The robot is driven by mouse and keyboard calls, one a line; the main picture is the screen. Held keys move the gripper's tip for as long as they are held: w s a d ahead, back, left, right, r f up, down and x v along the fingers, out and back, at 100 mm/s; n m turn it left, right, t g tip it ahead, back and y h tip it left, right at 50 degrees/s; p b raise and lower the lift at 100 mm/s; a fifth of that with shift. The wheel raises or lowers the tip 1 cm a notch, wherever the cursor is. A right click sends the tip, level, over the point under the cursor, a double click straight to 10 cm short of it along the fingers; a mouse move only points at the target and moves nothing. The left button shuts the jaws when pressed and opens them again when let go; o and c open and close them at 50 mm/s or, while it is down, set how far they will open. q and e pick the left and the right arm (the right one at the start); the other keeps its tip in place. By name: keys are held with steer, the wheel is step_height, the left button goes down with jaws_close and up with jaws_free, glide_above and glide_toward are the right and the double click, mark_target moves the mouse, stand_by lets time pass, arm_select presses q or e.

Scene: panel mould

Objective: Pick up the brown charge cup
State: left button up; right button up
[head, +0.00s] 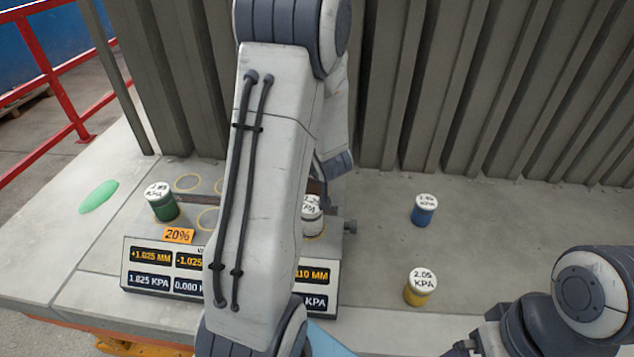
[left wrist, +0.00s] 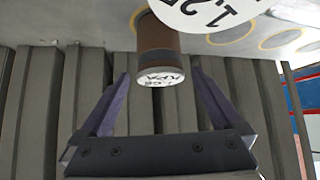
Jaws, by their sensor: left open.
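The brown charge cup (left wrist: 158,48) shows in the left wrist view, with a dark band and a pale, lettered cap towards my gripper. My left gripper (left wrist: 160,76) is open, with its two purple fingers apart on either side of the cup's capped end. A gap shows on both sides, and I cannot tell how deep the cup is between them. In the head view my left arm hides the brown cup and the gripper. My right gripper lies outside the frames; only its arm shows at lower right.
A green cup (head: 164,205), a grey cup (head: 312,225), a blue cup (head: 424,215) and a yellow cup (head: 417,294) stand on the slab. A display panel (head: 150,268) is in front. A large white cap (left wrist: 205,12) is close beside the brown cup. A corrugated wall (head: 440,90) rises behind.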

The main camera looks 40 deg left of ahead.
arm_select(q)
steer(key=x, duration=0.4)
steer(key=shift+f, duration=0.35)
jaws_close()
steer(key=shift+r, duration=0.1)
